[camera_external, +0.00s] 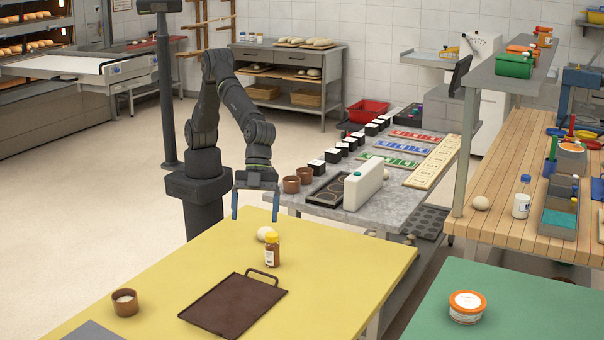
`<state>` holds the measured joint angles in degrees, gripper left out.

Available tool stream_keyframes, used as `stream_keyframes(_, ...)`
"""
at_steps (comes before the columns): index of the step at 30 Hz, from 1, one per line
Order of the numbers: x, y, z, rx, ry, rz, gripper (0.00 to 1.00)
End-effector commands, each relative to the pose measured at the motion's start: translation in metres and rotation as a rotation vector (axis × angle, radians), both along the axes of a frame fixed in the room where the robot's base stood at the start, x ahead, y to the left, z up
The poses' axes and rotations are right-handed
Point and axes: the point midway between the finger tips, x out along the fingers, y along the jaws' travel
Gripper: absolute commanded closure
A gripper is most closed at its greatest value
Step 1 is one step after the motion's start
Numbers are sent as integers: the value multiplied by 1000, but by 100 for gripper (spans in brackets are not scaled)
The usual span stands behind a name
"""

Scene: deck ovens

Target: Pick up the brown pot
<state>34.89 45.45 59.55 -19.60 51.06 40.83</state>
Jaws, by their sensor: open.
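A brown pot (125,303) with a pale top or filling stands upright at the front left of the yellow table (340,248). Two more small brown pots, one on the left (291,185) and one on the right (305,176), stand side by side on the grey worktop behind. My gripper (255,216) points down near the yellow table's back edge, its two blue fingers spread and nothing between them. It is apart from all the pots, up and to the right of the one on the yellow table.
A dark brown tray with a handle (235,306) lies mid-table. Yellow surface between pot and tray is clear.

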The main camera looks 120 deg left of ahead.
Motion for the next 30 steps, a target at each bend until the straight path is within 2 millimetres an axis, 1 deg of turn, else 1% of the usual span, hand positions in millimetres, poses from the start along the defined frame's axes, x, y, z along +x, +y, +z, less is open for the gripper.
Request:
stream_keyframes(1,-23,-40,-2,-7,-2,-62,12)
stream_keyframes(2,-35,-61,-3,-11,-4,-94,12)
stream_keyframes(3,-52,-87,-4,-16,-6,-137,12)
stream_keyframes(5,-80,-123,-6,-24,-10,-198,12)
stream_keyframes(6,-98,-145,-7,-29,-11,-235,12)
stream_keyframes(9,-140,-189,-9,-41,-13,-316,12)
stream_keyframes(12,-172,-218,-10,-49,-13,-371,12)
stream_keyframes(15,-189,-233,-11,-53,-13,-400,12)
stream_keyframes(17,-193,-238,-14,-54,-13,-407,12)
stream_keyframes(20,-195,-245,-23,-54,-12,-411,12)
stream_keyframes(30,-194,-278,-77,-54,-12,-409,12)
